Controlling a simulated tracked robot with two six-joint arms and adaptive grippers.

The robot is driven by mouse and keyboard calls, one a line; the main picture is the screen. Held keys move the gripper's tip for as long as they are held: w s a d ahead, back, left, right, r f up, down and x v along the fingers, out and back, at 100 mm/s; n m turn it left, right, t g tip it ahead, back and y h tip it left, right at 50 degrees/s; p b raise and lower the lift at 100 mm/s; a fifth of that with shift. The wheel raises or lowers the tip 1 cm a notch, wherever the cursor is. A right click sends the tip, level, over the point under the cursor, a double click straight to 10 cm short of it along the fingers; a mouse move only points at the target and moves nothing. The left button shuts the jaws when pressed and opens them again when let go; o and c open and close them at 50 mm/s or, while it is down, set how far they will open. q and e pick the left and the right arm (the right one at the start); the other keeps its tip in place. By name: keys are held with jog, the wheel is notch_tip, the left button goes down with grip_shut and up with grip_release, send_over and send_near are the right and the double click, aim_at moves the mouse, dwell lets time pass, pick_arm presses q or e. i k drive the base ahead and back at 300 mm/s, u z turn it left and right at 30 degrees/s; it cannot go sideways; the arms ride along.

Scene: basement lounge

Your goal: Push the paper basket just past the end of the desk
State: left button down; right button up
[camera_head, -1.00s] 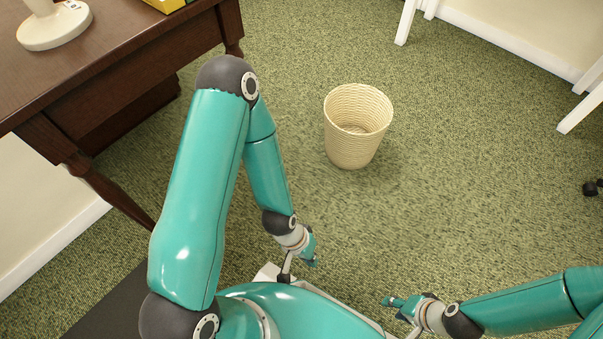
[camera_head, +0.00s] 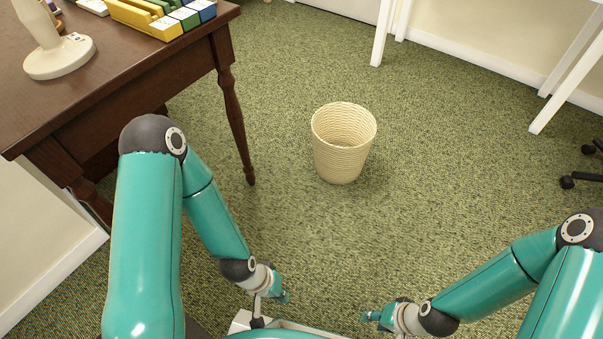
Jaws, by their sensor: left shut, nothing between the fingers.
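The paper basket (camera_head: 341,158) is a cream woven tub standing upright and empty-looking on the green carpet, right of the desk's near leg. The dark wooden desk (camera_head: 120,62) is at the upper left, with a gap of carpet between its leg (camera_head: 236,120) and the basket. My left gripper (camera_head: 284,297) is low in the view, nearer to me than the basket and apart from it; it is shut and empty. My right gripper (camera_head: 368,317) is also low and apart from the basket; its fingers are too small and edge-on to read.
A lamp base (camera_head: 60,58) and coloured blocks or folders (camera_head: 165,18) are on the desk. White table legs (camera_head: 383,32) stand at the back and right (camera_head: 560,85). Black chair castors (camera_head: 580,180) are at the right edge. The carpet around the basket is clear.

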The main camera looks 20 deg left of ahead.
aim_at(344, 133)
jog(key=u, duration=0.05)
jog(key=i, duration=1)
jog(key=z, duration=0.05)
